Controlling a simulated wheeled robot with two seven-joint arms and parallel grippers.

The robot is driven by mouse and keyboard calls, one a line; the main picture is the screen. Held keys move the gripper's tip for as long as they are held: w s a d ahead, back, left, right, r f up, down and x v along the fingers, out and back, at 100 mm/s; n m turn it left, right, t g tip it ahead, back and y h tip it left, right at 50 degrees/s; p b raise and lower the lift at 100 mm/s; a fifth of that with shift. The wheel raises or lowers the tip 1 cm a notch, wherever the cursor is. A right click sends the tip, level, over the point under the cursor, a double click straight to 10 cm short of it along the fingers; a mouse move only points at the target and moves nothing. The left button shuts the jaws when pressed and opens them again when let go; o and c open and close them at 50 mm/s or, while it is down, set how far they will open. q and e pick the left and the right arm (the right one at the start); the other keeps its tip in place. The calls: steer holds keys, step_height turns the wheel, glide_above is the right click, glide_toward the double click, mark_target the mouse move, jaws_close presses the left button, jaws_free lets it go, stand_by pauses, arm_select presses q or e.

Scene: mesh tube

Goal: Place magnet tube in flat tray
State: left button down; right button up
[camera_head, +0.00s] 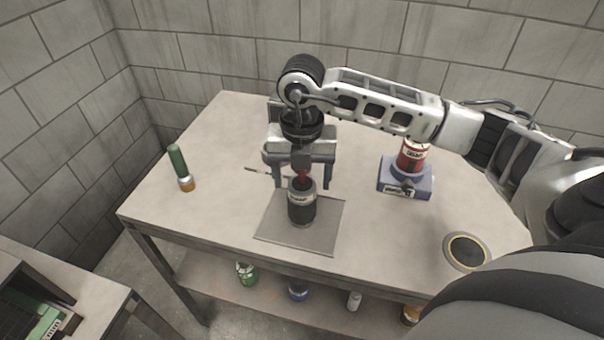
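A black tube (302,209) with a pale label band and a red top stands upright on the flat grey tray (331,217), near its middle. It looks like the magnet tube, though its label is too small to read. My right gripper (303,178) points down just above and behind the tube. Its two fingers are spread wide, one on each side of the red top, with gaps between them and the tube. The gripper hides part of the table behind. My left gripper is not in view.
A blue block (405,180) holds a red tube (412,155) at the right. A round dark disc (466,251) lies at the front right. A thin pale tool (257,170) lies behind the tray. The table's left front is clear.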

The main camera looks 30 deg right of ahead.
steer(key=shift+r, duration=0.1)
steer(key=shift+r, duration=0.2)
step_height(320, 180, up, 11)
steer(key=shift+f, duration=0.1)
steer(key=shift+r, duration=0.5)
